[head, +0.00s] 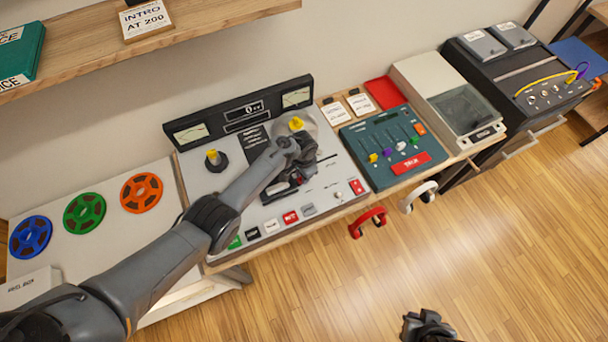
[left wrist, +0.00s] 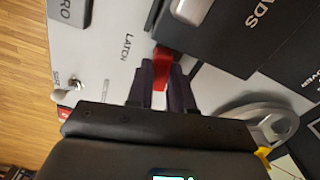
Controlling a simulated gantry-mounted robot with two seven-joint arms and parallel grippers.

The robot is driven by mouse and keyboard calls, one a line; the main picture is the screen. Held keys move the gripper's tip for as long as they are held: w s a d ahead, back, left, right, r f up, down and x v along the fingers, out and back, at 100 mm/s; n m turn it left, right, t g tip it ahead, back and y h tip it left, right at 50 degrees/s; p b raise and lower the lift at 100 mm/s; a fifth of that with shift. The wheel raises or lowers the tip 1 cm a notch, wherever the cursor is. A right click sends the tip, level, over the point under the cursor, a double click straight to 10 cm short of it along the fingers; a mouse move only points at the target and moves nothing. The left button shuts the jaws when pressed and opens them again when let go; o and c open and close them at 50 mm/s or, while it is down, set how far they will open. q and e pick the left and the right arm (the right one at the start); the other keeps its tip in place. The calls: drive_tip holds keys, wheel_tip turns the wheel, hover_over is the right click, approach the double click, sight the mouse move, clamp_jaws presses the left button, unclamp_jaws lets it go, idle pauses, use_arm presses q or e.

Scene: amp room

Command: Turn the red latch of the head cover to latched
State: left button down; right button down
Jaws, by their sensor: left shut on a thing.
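The red latch (left wrist: 162,68) shows in the left wrist view beside the printed word LATCH, at the edge of the dark head cover (left wrist: 225,38). My left gripper (left wrist: 160,85) has its two dark fingers shut on the red latch, one on each side. In the head view my left gripper (head: 297,181) is down at the tape deck (head: 335,185) and hides most of the latch and head cover. My right gripper (head: 428,324) is at the bottom edge of the head view, over the floor and far from the deck; its jaws are unclear.
The deck has yellow-topped reel hubs (head: 214,157) and a row of buttons (head: 290,217) along its front. A teal mixer (head: 390,145) stands to the right. Three coloured reels (head: 84,212) lie at the left. A shelf (head: 190,30) overhangs the back left.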

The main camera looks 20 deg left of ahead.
use_arm(q)
drive_tip(key=shift+w+a+m, duration=0.1)
drive_tip(key=shift+m, duration=1.2)
drive_tip(key=c, duration=1)
unclamp_jaws()
wheel_tip(320, 180, up, 11)
drive_tip(key=p, duration=0.4)
drive_tip(key=shift+f, duration=0.1)
